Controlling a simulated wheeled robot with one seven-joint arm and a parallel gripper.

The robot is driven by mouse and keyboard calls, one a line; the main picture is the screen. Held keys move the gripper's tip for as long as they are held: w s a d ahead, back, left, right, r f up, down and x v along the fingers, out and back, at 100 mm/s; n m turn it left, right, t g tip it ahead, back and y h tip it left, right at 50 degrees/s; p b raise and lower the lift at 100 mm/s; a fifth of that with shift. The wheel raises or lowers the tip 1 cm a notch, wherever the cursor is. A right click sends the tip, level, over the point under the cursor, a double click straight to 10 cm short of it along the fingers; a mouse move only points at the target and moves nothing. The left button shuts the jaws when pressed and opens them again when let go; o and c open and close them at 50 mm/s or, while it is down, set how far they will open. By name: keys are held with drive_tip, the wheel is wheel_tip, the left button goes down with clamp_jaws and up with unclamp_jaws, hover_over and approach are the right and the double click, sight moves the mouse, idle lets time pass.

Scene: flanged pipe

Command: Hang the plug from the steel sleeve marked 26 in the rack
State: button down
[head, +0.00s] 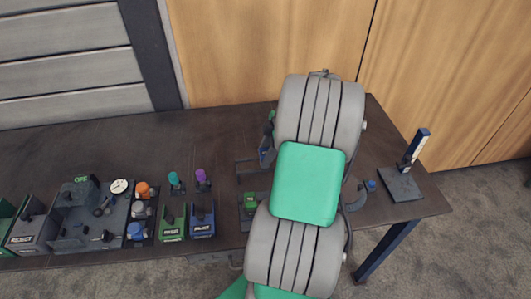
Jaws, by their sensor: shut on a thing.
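My arm covers the middle and right of the table in the head view, and my gripper is hidden behind it. I cannot make out the steel sleeve, its mark 26 or the plug. An orange-topped piece (142,190), a grey one (141,209) and a blue one (135,231) stand in a column at the left; I cannot tell whether this is the rack. A dark frame-like fixture (245,182) with green and blue parts is partly hidden beside my arm.
A grey tray (66,245) with a dial gauge (120,186) lies at the left. A green bin (172,236) and a blue bin (203,232) stand near the front edge. The back left of the table (90,150) is clear.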

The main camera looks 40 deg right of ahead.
drive_tip(key=shift+f, duration=0.3)
drive_tip(key=shift+f+b, duration=0.35)
drive_tip(key=shift+b, duration=0.05)
drive_tip(key=shift+f, duration=0.1)
